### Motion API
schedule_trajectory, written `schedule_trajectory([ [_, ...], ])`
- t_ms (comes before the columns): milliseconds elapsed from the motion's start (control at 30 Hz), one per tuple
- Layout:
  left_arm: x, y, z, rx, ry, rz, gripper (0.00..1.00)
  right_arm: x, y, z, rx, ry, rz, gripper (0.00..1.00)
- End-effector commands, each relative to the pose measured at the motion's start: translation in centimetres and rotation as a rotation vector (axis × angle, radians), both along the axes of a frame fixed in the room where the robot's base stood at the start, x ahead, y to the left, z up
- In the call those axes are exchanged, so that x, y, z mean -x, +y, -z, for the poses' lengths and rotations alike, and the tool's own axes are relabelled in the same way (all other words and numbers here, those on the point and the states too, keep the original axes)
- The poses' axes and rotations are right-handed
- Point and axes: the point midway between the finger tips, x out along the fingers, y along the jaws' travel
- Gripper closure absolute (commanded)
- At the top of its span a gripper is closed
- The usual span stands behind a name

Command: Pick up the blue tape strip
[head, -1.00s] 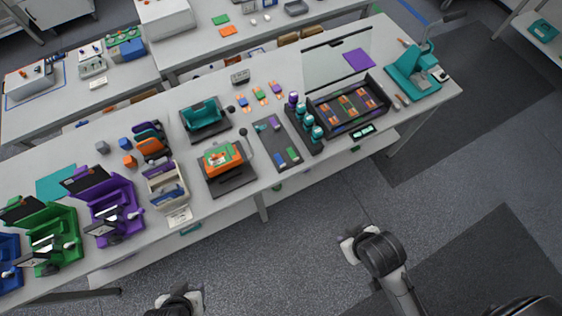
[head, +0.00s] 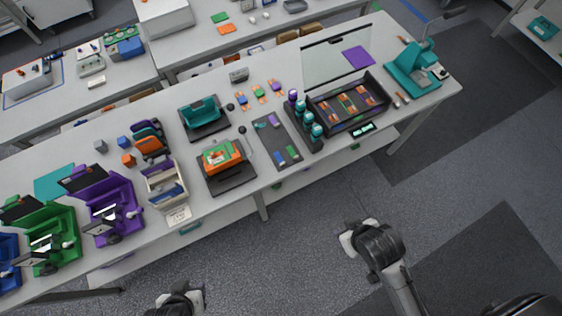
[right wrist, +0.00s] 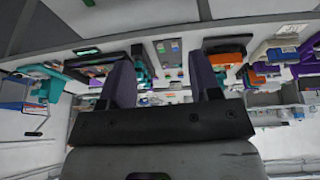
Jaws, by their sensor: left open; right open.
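The blue tape strip (head: 279,158) appears to be the small blue piece on the near end of a dark mat (head: 284,142) on the long table. A green piece (head: 292,151) lies beside it, and teal and purple pieces lie at the far end. The mat shows in the right wrist view (right wrist: 168,62), where I cannot tell the strip clearly. My left gripper (head: 191,299) is open at the bottom edge, partly cut off, in front of the table. My right gripper (head: 349,241) is open and empty over the floor, apart from the table; its dark fingers show in the right wrist view (right wrist: 162,82).
An orange device (head: 224,157) stands left of the mat. A rack of teal-topped bottles (head: 305,122) and a dark open case (head: 347,104) stand right of it. A teal press (head: 413,68) is at the right end. The floor before the table is clear.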

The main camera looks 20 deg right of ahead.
Motion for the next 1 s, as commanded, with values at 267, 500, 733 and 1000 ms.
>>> schedule_trajectory([
  [267, 0.1, 0.2, 8.9, -0.008, 0.002, 0.005, 0.5, -12.1, -0.4, 0.0, 0.024, -0.335, -0.016, 0.43],
  [500, 0.0, 0.2, 16.4, -0.006, 0.003, 0.003, 0.5, -20.8, 1.3, -4.4, 0.066, -0.657, -0.103, 0.43],
  [733, 0.0, -0.1, 23.4, 0.002, 0.002, -0.002, 0.5, -26.6, 4.4, -7.7, 0.146, -0.872, -0.223, 0.43],
  [1000, 0.0, -0.2, 31.5, 0.007, 0.002, -0.005, 0.5, -31.5, 9.1, -8.8, 0.269, -0.957, -0.426, 0.43],
])
